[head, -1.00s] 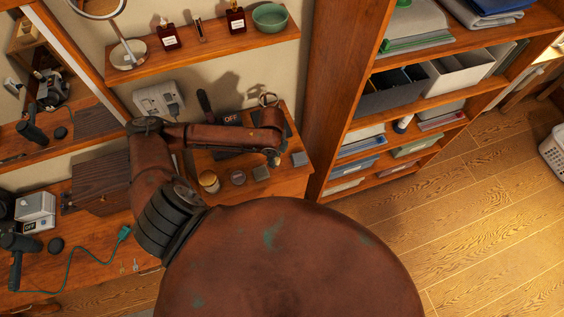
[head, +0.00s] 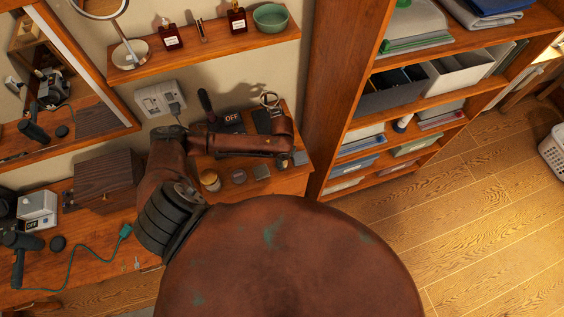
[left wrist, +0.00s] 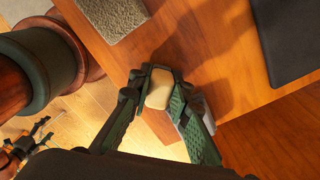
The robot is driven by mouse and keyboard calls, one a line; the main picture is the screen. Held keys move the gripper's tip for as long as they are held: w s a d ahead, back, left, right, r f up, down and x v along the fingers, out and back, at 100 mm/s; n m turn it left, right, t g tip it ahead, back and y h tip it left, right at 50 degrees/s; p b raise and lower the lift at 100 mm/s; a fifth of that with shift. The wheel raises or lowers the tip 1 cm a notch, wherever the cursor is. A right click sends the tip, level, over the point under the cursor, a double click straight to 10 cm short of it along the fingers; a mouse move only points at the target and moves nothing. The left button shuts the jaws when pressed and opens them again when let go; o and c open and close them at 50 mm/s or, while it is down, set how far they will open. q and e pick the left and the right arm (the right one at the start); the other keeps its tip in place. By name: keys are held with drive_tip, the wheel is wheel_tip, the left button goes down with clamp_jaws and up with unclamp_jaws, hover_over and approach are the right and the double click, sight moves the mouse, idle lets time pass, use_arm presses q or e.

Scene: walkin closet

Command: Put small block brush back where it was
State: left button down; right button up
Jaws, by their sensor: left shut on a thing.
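My left gripper (left wrist: 165,100) is shut on a small cream block, which I take to be the small block brush (left wrist: 158,88), in the left wrist view. The fingers grip it on both sides near the edge of the wooden counter (left wrist: 185,40). I cannot tell whether the block touches the counter. In the head view my left gripper (head: 283,161) is small and partly hidden by my arm, at the counter's right end. The block cannot be made out clearly there.
A grey textured block (left wrist: 112,15) and a dark flat pad (left wrist: 292,38) lie near the gripper. A jar (head: 210,180), a round tin (head: 238,176) and a grey block (head: 262,172) stand along the counter's front. A tall shelf unit (head: 330,120) rises at right.

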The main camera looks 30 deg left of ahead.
use_arm(q)
drive_tip(key=c, duration=1.8)
unclamp_jaws()
drive_tip(key=shift+f, duration=0.1)
wheel_tip(320, 180, up, 12)
drive_tip(key=shift+r+b, duration=0.2)
drive_tip(key=shift+b, duration=0.25)
